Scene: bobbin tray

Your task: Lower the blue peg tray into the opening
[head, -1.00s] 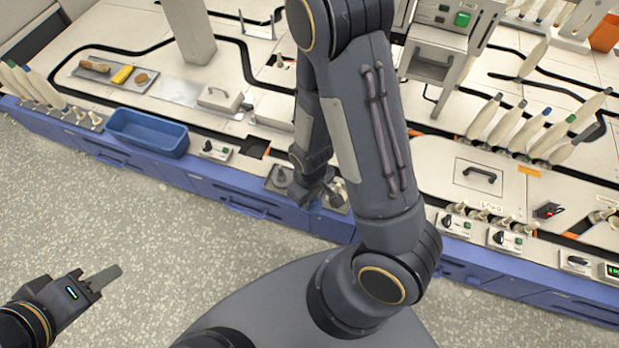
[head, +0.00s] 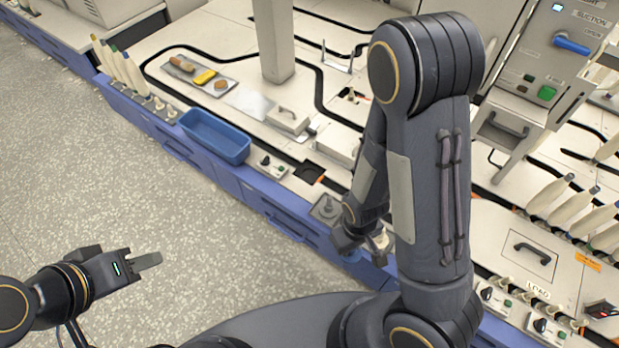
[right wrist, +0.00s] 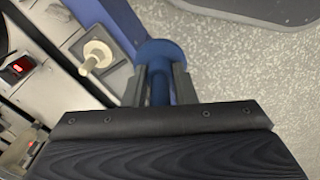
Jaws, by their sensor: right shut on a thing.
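The blue peg tray (right wrist: 160,55) shows in the right wrist view as a round blue disc with a post. My right gripper (right wrist: 160,85) is shut on the post. In the head view my right gripper (head: 362,240) hangs at the bench's front edge, and a little blue of the tray (head: 350,256) shows below it; the arm hides part of it. A dark square opening (head: 308,173) lies in the bench top, left of and beyond this gripper. My left gripper (head: 148,260) is over the floor, away from the bench; its finger gap is not clear.
A grey plate with a peg (head: 326,208) sits between the opening and my right gripper; it also shows in the wrist view (right wrist: 112,70). A blue bin (head: 215,137) stands left of the opening. Grey lidded blocks (head: 288,120) lie behind. The floor at left is clear.

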